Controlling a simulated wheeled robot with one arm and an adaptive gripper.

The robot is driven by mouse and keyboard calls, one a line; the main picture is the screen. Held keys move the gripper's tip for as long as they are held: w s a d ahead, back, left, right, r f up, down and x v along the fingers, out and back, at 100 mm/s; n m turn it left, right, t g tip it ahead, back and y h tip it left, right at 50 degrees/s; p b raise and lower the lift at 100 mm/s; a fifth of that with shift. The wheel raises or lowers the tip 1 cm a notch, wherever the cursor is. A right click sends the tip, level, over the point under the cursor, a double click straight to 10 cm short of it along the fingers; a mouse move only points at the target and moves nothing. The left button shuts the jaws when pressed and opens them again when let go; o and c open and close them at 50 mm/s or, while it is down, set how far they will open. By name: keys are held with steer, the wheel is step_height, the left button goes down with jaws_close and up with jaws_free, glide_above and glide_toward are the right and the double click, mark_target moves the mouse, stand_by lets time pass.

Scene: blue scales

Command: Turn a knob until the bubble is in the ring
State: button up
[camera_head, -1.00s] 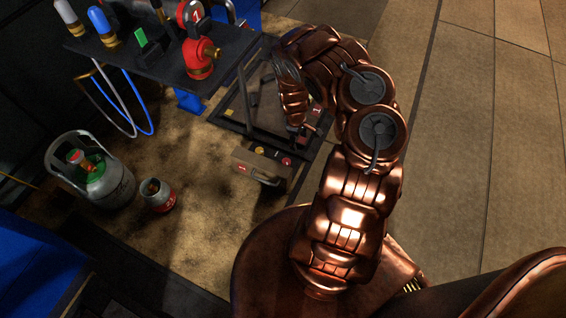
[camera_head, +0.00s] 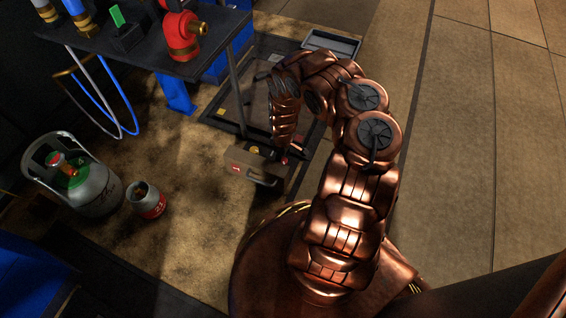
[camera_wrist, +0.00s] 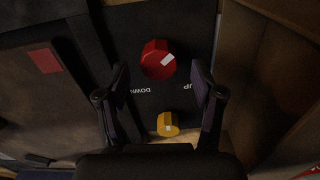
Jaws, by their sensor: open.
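A grey-brown control box (camera_head: 240,166) stands on the floor at the near side of a dark low frame (camera_head: 215,118). A yellow knob (camera_head: 254,150) and a red knob (camera_head: 284,159) are on its top. In the wrist view the red knob (camera_wrist: 156,62) has a pale mark, and the yellow knob (camera_wrist: 167,125) lies nearer the camera. The words DOWN and UP are printed between them. My gripper (camera_wrist: 160,76) is open, with a finger on either side of the red knob's line, apart from it. No bubble or ring can be made out.
A workbench (camera_head: 160,55) with red and blue fittings stands at upper left. A large grey gas cylinder (camera_head: 100,190) and a small red-and-grey canister (camera_head: 146,205) stand on the floor at left. A grey tray (camera_head: 330,42) lies behind my arm. Floor at right is clear.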

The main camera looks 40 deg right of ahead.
steer(key=shift+f+b, duration=0.45)
steer(key=shift+f, duration=0.4)
steer(key=c, duration=1.1)
